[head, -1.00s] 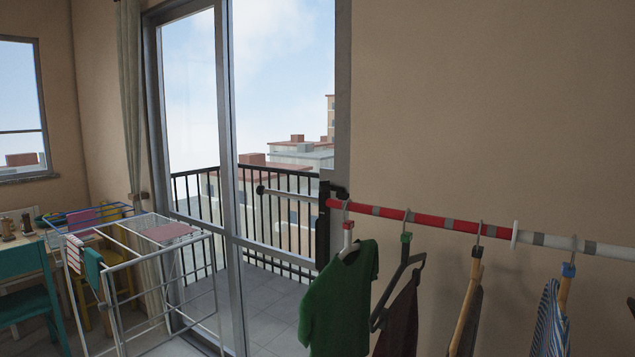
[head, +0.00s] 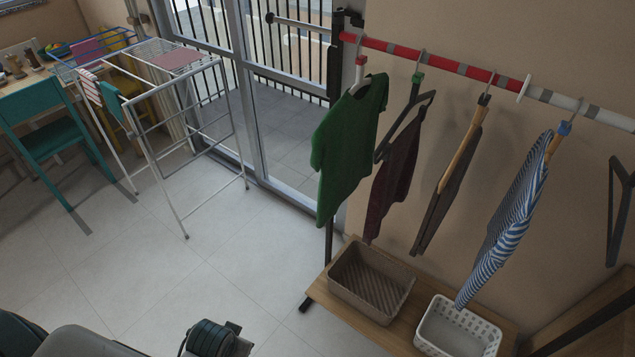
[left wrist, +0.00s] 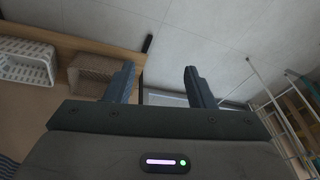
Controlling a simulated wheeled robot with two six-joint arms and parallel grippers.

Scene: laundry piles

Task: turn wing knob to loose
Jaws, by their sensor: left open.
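The clothes rack has a red, grey and white rail (head: 430,58) across the upper right in the head view. A black clamp-like fitting (head: 353,18) sits at the top of its dark upright post (head: 334,70), at the rail's left end. It may carry the wing knob, but its shape and setting are too small to tell. A thin rod (head: 300,25) with a round dark end sticks out left of the post. In the left wrist view my left gripper (left wrist: 160,78) is open and empty, with floor behind its fingers. My right gripper is not identifiable.
A green shirt (head: 350,135) and other garments hang from the rail. Below are a wooden shelf (head: 330,296), a brown basket (head: 372,283) and a white basket (head: 458,328). A drying rack (head: 170,130) and teal chair (head: 50,140) stand left. Floor between is clear.

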